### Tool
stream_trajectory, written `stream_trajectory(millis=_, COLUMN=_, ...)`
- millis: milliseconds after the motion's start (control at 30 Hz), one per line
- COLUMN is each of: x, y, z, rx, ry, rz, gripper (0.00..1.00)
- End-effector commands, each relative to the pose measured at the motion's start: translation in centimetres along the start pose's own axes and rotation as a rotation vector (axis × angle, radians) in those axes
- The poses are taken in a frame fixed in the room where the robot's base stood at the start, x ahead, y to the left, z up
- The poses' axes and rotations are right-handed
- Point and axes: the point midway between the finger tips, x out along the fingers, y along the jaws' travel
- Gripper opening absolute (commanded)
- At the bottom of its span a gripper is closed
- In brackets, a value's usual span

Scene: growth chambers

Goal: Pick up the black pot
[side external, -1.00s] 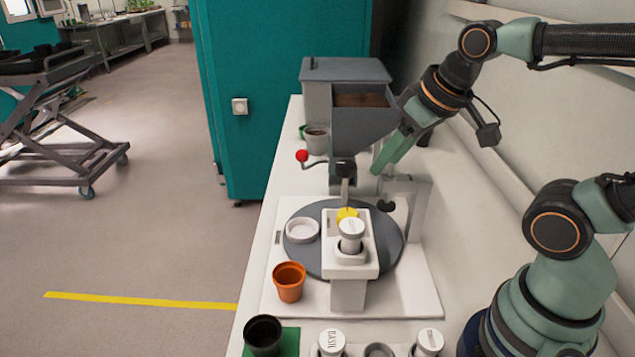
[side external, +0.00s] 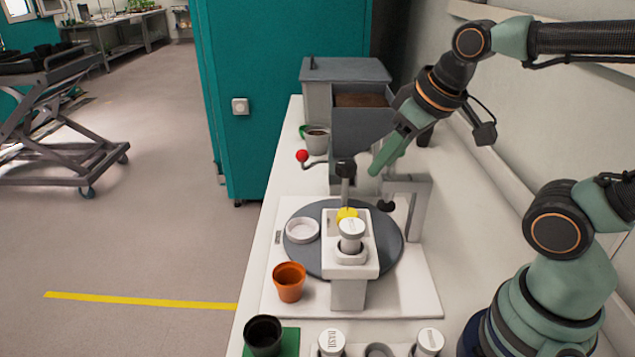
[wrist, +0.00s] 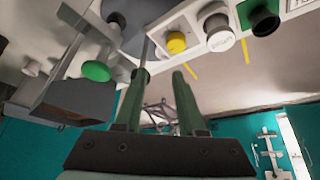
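The black pot (side external: 263,334) stands upright on a green square mat (side external: 290,341) at the near left end of the bench in the side view. In the wrist view the black pot (wrist: 263,20) shows at the top right, on the green mat. My gripper (side external: 375,170) is up over the far part of the bench, near the grey hopper and well away from the pot. In the wrist view my gripper (wrist: 160,72) has its two green fingers apart with nothing held between them.
A grey hopper (side external: 345,70), a round grey turntable (side external: 300,258) and a white stand (side external: 348,290) occupy the bench. An orange pot (side external: 289,282) is behind the black pot. White-lidded jars (side external: 331,343) stand to its right. A red-knobbed lever (side external: 302,156) juts left.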

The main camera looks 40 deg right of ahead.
Motion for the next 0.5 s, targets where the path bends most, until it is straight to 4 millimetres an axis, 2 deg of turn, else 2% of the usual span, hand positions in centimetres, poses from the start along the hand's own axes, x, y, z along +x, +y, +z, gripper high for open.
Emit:
stream_trajectory(millis=167, x=1.9, y=-5.0, z=-0.9, rx=-0.339, ry=-0.068, rz=-0.080, gripper=0.39)
stream_trajectory(millis=267, x=3.4, y=-9.1, z=-0.9, rx=-0.609, ry=-0.110, rz=-0.143, gripper=0.39)
stream_trajectory(millis=400, x=5.3, y=-15.1, z=0.1, rx=-0.982, ry=-0.150, rz=-0.231, gripper=0.39)
stream_trajectory(millis=500, x=6.5, y=-18.9, z=1.5, rx=-1.215, ry=-0.168, rz=-0.287, gripper=0.39)
